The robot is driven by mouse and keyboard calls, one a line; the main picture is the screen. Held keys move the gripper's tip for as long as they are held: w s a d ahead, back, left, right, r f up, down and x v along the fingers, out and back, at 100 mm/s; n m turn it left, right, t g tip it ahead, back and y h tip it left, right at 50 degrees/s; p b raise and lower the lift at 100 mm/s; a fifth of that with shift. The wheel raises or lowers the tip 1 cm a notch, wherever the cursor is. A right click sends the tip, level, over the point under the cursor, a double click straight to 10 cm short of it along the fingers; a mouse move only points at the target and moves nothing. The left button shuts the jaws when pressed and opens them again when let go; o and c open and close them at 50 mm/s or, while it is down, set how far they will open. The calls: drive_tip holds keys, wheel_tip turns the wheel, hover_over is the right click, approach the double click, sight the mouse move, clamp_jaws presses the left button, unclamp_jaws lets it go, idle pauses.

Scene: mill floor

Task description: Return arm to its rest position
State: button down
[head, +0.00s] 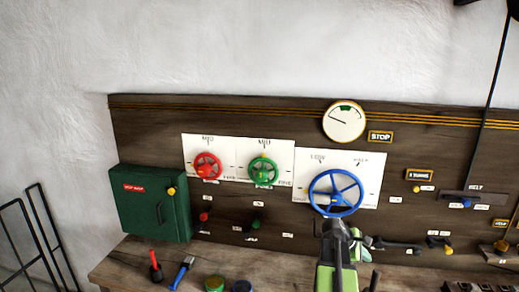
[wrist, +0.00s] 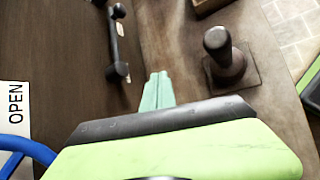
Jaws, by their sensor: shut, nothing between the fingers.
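My gripper (head: 338,226) is in front of the dark wooden control panel (head: 440,130), just below the large blue handwheel (head: 336,193). My green and black arm comes up from the bottom of the head view. In the wrist view, my gripper's pale green fingers (wrist: 158,92) are together with nothing between them. Part of the blue wheel (wrist: 30,150) shows at the lower left there, beside a white plate marked OPEN (wrist: 14,108). I cannot tell from the head view how far the fingers are from the panel.
A red wheel (head: 207,166) and a green wheel (head: 263,171) are left of the blue one. A round gauge (head: 344,121) is above. A green box (head: 152,204) is at the left. In the wrist view, a dark knobbed post (wrist: 226,60) and a black handle (wrist: 118,45) are near the fingers.

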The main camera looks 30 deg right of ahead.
drive_tip(key=w+a+f+m+t+y, duration=0.1)
drive_tip(key=w+a+f, duration=0.1)
drive_tip(key=w+a, duration=0.5)
drive_tip(key=w+a+f+m+t+y, duration=0.1)
drive_tip(key=w+a+y, duration=0.1)
drive_tip(key=a, duration=0.9)
drive_tip(key=w+a+f+m+y, duration=0.1)
drive_tip(key=w+a+f+m, duration=0.1)
drive_tip(key=w+a, duration=0.5)
drive_tip(key=s+a+f+m+y, duration=0.1)
drive_tip(key=a+y, duration=0.1)
drive_tip(key=a, duration=1.4)
drive_tip(key=s+a+m+y, duration=0.1)
drive_tip(key=a+m+y, duration=0.1)
drive_tip(key=a, duration=1.5)
drive_tip(key=shift+f+y, duration=0.3)
drive_tip(key=shift+f, duration=0.1)
